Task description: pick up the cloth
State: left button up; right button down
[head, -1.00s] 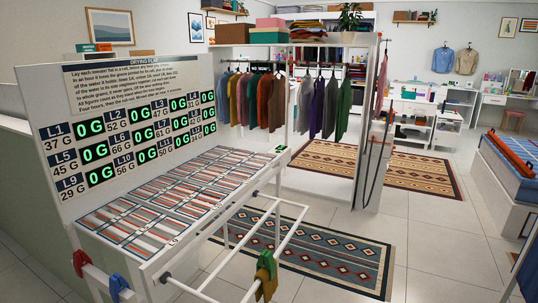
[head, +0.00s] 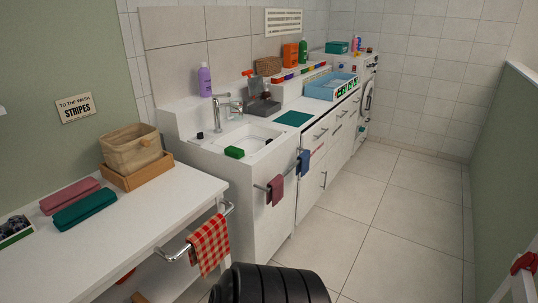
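Several cloths are in the head view, and I cannot tell which one the task means. A red and white checked cloth (head: 209,243) hangs over a metal rail (head: 172,257) at the front of the white table. A maroon cloth (head: 276,190) and a blue cloth (head: 303,162) hang at the front of the sink unit and cabinets. A folded red cloth (head: 69,196) and a folded dark green cloth (head: 84,208) lie side by side on the white table. Neither of my grippers is in view.
The white table (head: 95,258) bears a basket (head: 130,150) in a wooden tray. Beyond it are a sink (head: 243,139) with a green sponge (head: 234,152), and a counter with bottles and a blue tray (head: 331,86).

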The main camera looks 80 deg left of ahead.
aim_at(304, 167)
jog(key=u, duration=2.5)
jog(key=z, duration=3)
jog(key=u, duration=2.95)
jog(key=i+l, duration=0.2)
jog(key=i, duration=0.15)
